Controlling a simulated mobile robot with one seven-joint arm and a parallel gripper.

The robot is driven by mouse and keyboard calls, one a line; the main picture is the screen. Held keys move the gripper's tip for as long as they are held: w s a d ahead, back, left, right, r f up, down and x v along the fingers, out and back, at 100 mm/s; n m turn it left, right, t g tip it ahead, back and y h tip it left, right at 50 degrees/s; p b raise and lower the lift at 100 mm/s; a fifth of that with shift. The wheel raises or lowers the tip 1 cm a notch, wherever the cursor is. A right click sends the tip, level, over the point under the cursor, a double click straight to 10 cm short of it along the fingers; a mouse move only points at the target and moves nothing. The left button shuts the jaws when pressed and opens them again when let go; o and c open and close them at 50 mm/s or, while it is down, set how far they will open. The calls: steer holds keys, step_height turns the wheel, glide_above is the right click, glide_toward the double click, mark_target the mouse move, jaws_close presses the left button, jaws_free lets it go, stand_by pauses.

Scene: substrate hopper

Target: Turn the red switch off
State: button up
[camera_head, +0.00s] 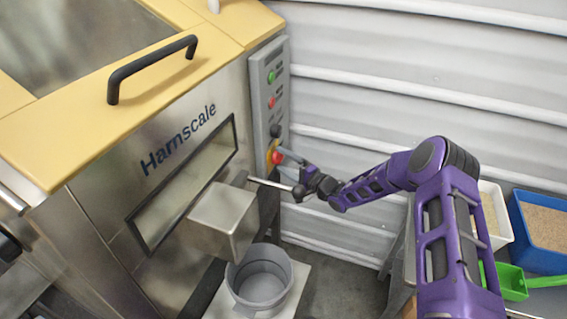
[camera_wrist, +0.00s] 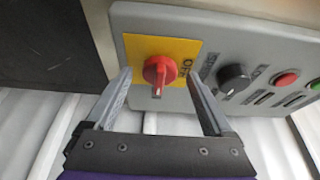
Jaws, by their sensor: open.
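The red switch (camera_wrist: 159,71) is a rotary knob on a yellow square plate (camera_wrist: 184,46), with "OFF" lettering beside it. Its grip bar runs roughly up and down in the wrist view. In the head view the red switch (camera_head: 277,157) sits low on the grey control panel (camera_head: 258,92). My gripper (camera_wrist: 158,88) is open, with one finger on each side of the knob and a gap on both sides. It also shows in the head view (camera_head: 288,168), reaching in from the right at the panel's lower end. I cannot tell whether the fingertips touch the plate.
A black knob (camera_wrist: 233,78) and a red button (camera_wrist: 286,80) are beside the switch. The steel hopper (camera_head: 160,175) has a protruding spout box (camera_head: 222,215) and a lever (camera_head: 268,184) close under my gripper. A grey bucket (camera_head: 262,277) stands below. A corrugated wall (camera_head: 400,70) is behind.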

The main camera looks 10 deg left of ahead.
steer(key=shift+c, duration=0.4)
steer(key=c, duration=1.3)
steer(key=shift+n, duration=0.3)
steer(key=shift+w+f+n+g+y, duration=0.2)
steer(key=shift+n+g+y, duration=0.8)
steer(key=shift+n, duration=2.55)
steer(key=shift+w+f+n+g+y, duration=0.2)
steer(key=shift+n+g+y, duration=0.8)
steer(key=shift+n, duration=2.6)
steer(key=shift+w+f+n+g+y, duration=0.2)
steer(key=shift+n+g+y, duration=0.8)
steer(key=shift+n, duration=2.55)
steer(key=shift+n+y, duration=0.3)
steer(key=shift+n, duration=0.1)
